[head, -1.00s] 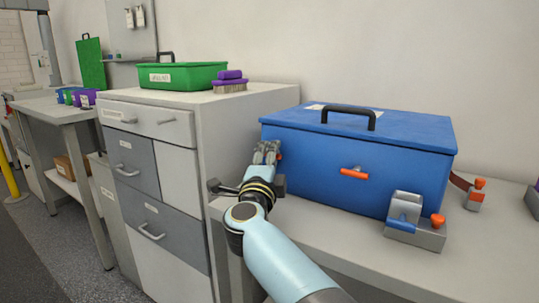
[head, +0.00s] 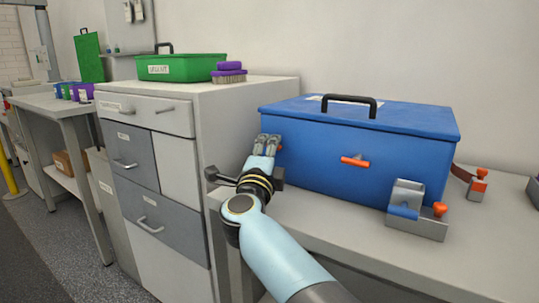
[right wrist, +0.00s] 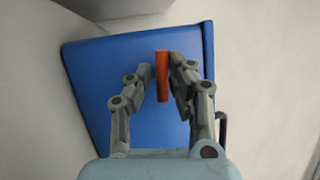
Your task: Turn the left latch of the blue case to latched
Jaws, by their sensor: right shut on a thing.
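The blue case (head: 320,170) stands closed on the bench, with a black handle (head: 348,98) on its lid. My right gripper (head: 268,143) is at the left end of its front face. It is shut on the orange left latch (right wrist: 162,75), which stands upright between the fingers in the right wrist view. In the head view only a small orange bit of this latch (head: 279,147) shows beside the fingers. Another orange latch (head: 355,161) lies about level, slightly tilted, on the front. My left gripper is not in view.
A grey clamp-like fixture (head: 418,226) with blue and orange parts stands before the case's right end. Another orange-knobbed piece (head: 478,184) is farther right. A drawer cabinet (head: 235,150) stands left, bearing a green case (head: 185,69) and purple brush (head: 229,68).

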